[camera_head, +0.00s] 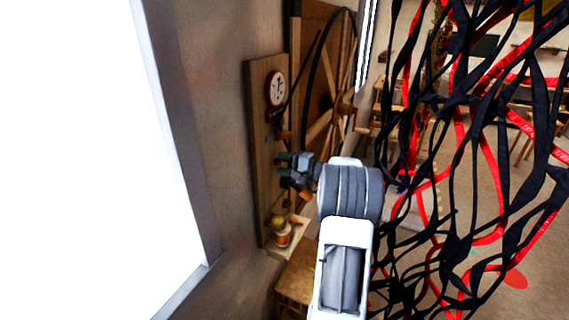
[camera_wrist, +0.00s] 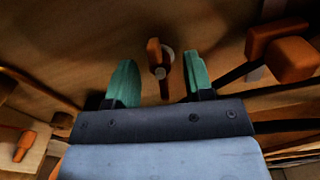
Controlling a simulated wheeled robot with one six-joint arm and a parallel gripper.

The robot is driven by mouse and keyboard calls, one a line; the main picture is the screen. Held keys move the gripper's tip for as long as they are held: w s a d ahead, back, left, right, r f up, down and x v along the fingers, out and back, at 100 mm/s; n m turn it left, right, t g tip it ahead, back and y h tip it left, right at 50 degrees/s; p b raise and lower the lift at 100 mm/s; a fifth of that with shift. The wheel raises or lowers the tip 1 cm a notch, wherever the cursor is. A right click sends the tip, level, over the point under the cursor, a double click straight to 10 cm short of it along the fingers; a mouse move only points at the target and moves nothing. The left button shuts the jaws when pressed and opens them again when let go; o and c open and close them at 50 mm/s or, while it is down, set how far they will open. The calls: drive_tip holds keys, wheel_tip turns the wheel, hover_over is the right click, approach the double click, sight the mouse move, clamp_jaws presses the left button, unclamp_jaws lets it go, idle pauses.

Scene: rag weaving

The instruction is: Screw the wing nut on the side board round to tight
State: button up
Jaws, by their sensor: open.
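The side board (camera_head: 260,120) is a tall wooden plank upright against the wall in the head view, and its wood fills the back of the wrist view (camera_wrist: 95,40). The wing nut (camera_wrist: 154,53) shows in the wrist view as an orange-brown upright piece on a grey round stub. My gripper (camera_wrist: 160,70) is open, with one green finger on each side of the wing nut and a visible gap to both. In the head view my gripper (camera_head: 286,164) is in front of the board, and I cannot make out the wing nut there.
A round white dial (camera_head: 276,88) is high on the board. A small jar (camera_head: 282,232) stands on a ledge below. Orange-brown blocks (camera_wrist: 292,60) jut out at right in the wrist view. A large wooden wheel (camera_head: 335,115) stands behind. Black and red strips (camera_head: 455,130) hang at right.

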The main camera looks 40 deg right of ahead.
clamp_jaws()
idle(0.3)
